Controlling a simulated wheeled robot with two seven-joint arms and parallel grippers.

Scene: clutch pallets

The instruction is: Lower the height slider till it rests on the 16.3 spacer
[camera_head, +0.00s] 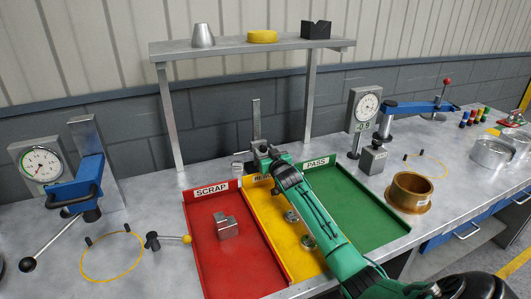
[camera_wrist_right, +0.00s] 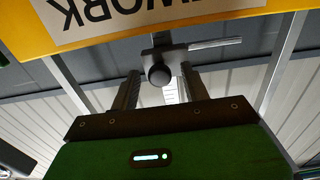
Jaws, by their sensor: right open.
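The height gauge's upright column (camera_head: 256,118) stands behind the yellow tray, below the shelf. Its slider, with a side arm (camera_wrist_right: 215,43) and a round dark knob (camera_wrist_right: 159,75), shows in the right wrist view. My right gripper (camera_head: 262,152) is at the gauge in the head view. In the right wrist view the gripper (camera_wrist_right: 160,72) is open, its two fingers apart with the knob between them; I cannot tell whether they touch it. A small silvery piece (camera_head: 238,168) lies left of the gauge foot; I cannot tell whether it is the 16.3 spacer. My left gripper is out of view.
The red scrap tray (camera_head: 215,265) holds metal blocks. The yellow rework tray (camera_head: 262,220) and green pass tray (camera_head: 350,205) lie beside it. Dial gauges stand left (camera_head: 41,164) and right (camera_head: 367,106). A brass ring (camera_head: 409,192) sits right. A shelf (camera_head: 250,46) spans above.

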